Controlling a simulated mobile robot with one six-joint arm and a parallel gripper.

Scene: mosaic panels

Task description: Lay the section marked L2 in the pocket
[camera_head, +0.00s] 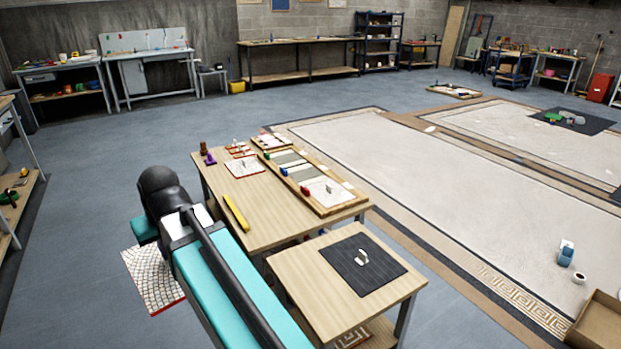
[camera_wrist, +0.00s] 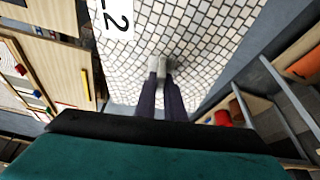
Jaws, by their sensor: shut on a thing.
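The section marked L2 (camera_wrist: 205,28) is a white mosaic panel with dark joints; its label (camera_wrist: 117,18) reads "L-2" in the wrist view. My gripper (camera_wrist: 160,66) is shut at a small pale grip on this panel. In the head view the panel (camera_head: 152,277) hangs left of my teal arm, over the floor beside the table, with a red edge showing. My gripper is hidden there behind the arm. A wooden-framed tray (camera_head: 340,206) on the table has pale and grey strips and a mosaic piece at its near end. I cannot tell which recess is the pocket.
The wooden table (camera_head: 262,213) carries a yellow bar (camera_head: 236,212), a purple item (camera_head: 210,158) and small red-edged panels (camera_head: 243,167). A lower table (camera_head: 300,272) holds a dark mat (camera_head: 345,272) with a white piece. Shelving with orange rolls (camera_wrist: 235,110) stands at right in the wrist view.

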